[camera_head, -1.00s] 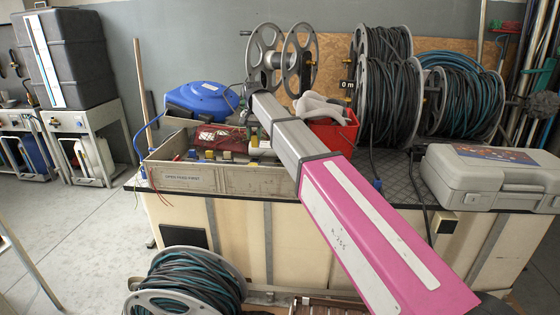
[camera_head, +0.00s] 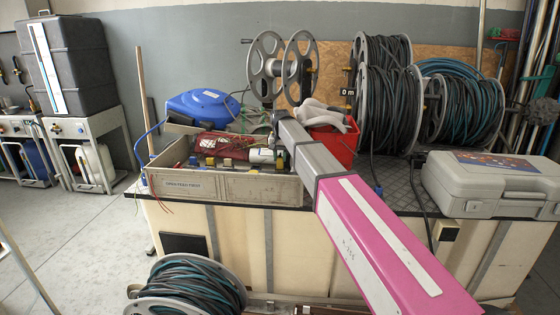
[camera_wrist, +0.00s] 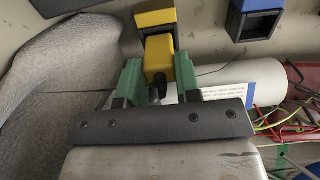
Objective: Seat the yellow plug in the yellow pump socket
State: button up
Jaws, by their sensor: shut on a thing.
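In the wrist view my gripper (camera_wrist: 158,70) has its green fingers shut on the yellow plug (camera_wrist: 159,54), a yellow block with a dark stem at its near end. The yellow pump socket (camera_wrist: 155,18), with a black-edged mouth, is straight ahead of the plug. The plug's far end overlaps that mouth in the picture; I cannot tell whether it is inside or just in front. A blue socket (camera_wrist: 255,17) sits to the right on the same wall. In the head view my arm hides the gripper.
A grey open tray (camera_head: 230,187) on the bench holds a white cylinder (camera_head: 261,155), a red bag and small yellow and blue parts. A grey soft thing (camera_wrist: 60,75) is close left of my fingers; loose wires (camera_wrist: 290,125) lie right. A red bucket (camera_head: 343,150) stands beside my arm.

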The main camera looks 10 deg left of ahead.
aim_at(280, 157)
jog(key=shift+f, duration=0.8)
jog(key=o, duration=0.9)
jog(key=shift+f, duration=0.1)
jog(key=shift+o, duration=0.2)
notch_tip(280, 157, up, 12)
